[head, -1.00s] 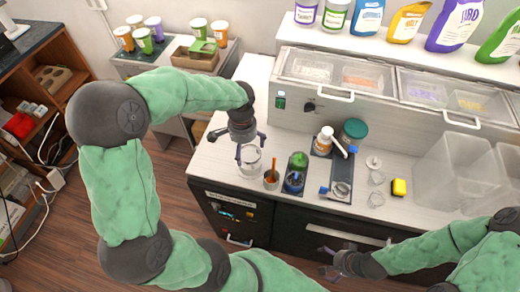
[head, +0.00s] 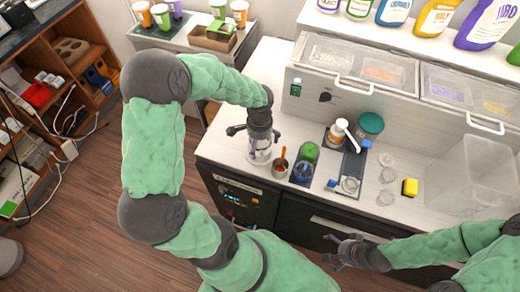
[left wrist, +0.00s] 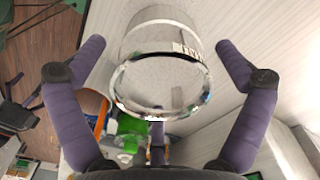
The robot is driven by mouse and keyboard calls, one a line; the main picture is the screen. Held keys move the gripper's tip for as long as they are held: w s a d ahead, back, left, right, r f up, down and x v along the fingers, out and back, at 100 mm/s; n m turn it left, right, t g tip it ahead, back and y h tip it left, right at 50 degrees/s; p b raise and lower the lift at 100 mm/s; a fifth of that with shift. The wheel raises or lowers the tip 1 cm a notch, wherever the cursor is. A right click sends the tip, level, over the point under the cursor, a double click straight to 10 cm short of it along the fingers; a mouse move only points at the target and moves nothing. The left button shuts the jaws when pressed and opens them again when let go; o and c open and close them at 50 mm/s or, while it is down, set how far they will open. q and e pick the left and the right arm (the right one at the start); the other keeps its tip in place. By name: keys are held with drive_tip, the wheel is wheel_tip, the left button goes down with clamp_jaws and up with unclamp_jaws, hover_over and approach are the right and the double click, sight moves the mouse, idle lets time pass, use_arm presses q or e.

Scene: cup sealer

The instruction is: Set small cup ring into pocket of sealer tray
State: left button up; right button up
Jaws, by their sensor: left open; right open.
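My left gripper (head: 261,151) is open, with its fingers pointing down around the top of a clear cylindrical glass (head: 260,156) at the counter's left. In the left wrist view, the glass (left wrist: 160,50) and its shiny rim lie between the spread fingers (left wrist: 158,110). A dark sealer tray (head: 353,165) with blue ends lies mid-counter, with a clear round piece (head: 349,185) at its near end. Small clear round pieces, possibly the cup rings, stand right of it, one at the front (head: 385,198). My right gripper (head: 343,250) is open and empty in front of the counter.
A small pot with an orange-handled tool (head: 280,167) and a green-topped blue container (head: 304,164) stand close right of the glass.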

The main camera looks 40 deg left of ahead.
use_arm(q)
drive_tip(key=shift+f, duration=0.85)
drive_tip(key=c, duration=1.3)
drive_tip(key=shift+o, duration=0.2)
drive_tip(key=shift+r, duration=0.15)
drive_tip(key=shift+r, duration=0.6)
drive_tip(key=s+d+r+p, duration=0.1)
drive_tip(key=s+d+r, duration=0.8)
drive_tip(key=s+r, duration=0.1)
drive_tip(key=shift+s+r, duration=0.3)
drive_tip(key=shift+r, duration=0.5)
